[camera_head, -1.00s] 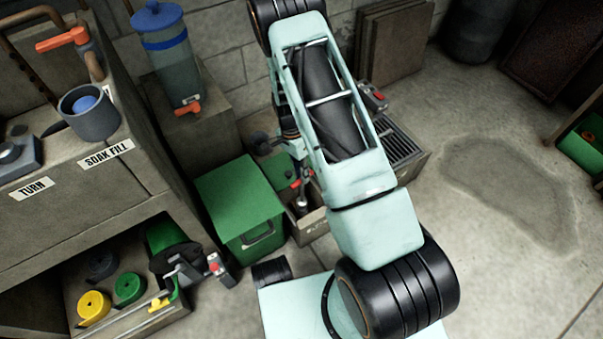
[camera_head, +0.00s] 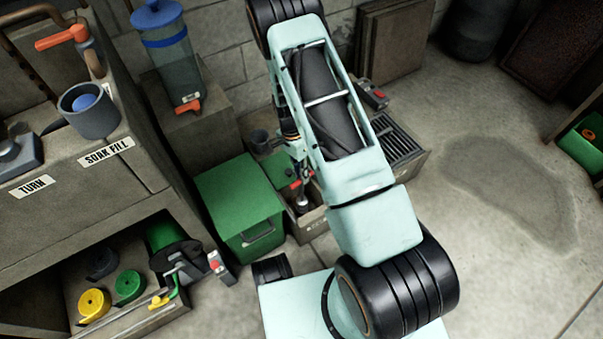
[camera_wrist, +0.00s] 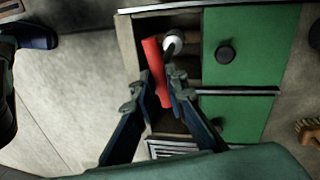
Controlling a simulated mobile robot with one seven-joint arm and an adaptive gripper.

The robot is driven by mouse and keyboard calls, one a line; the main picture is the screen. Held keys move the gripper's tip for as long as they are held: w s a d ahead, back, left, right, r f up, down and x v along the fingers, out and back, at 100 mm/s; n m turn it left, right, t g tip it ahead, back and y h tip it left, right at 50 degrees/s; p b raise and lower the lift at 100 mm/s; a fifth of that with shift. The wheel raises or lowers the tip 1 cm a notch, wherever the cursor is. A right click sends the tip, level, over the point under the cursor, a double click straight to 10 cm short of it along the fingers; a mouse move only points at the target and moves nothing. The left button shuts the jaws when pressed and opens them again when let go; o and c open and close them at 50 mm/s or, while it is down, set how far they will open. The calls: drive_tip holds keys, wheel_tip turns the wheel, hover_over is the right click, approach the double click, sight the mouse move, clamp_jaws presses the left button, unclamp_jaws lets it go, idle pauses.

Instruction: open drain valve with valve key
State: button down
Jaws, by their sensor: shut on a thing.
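The valve key shows in the wrist view as a red bar handle (camera_wrist: 156,72). My gripper (camera_wrist: 162,84) is shut on it, one blue finger on each side. A pale round knob (camera_wrist: 172,42) lies just beyond the bar, over the open dark bay of a box (camera_wrist: 139,60) with green lids. In the head view the red handle (camera_head: 295,185) shows beside my wrist, above a grey upright part (camera_head: 302,199) in that box. My arm partly covers the gripper there. I cannot tell how the key's lower end meets the drain valve.
A green box (camera_head: 238,205) stands left of the work spot, and a grated box (camera_head: 398,138) stands right of it. A bench with the SOAK FILL label (camera_head: 106,152) and an open lower shelf is at the left.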

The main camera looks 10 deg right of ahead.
drive_tip(key=shift+f, duration=0.4)
drive_tip(key=n, duration=0.5)
drive_tip(key=shift+s+a+t+h, duration=0.1)
drive_tip(key=shift+a+t+h, duration=0.05)
drive_tip(key=shift+t+h, duration=0.2)
drive_tip(key=n, duration=0.4)
drive_tip(key=shift+s+a+n+t+h+p, duration=0.1)
drive_tip(key=shift+n+t+h+p, duration=0.2)
drive_tip(key=shift+n+t, duration=0.1)
drive_tip(key=n+t, duration=0.1)
drive_tip(key=n, duration=0.3)
drive_tip(key=shift+s+n, duration=0.15)
drive_tip(key=shift+n, duration=0.25)
drive_tip(key=n, duration=0.4)
drive_tip(key=shift+s+t, duration=0.1)
drive_tip(key=shift+t, duration=0.25)
drive_tip(key=shift+n, duration=0.3)
drive_tip(key=shift+a+r, duration=0.1)
drive_tip(key=shift+r, duration=0.05)
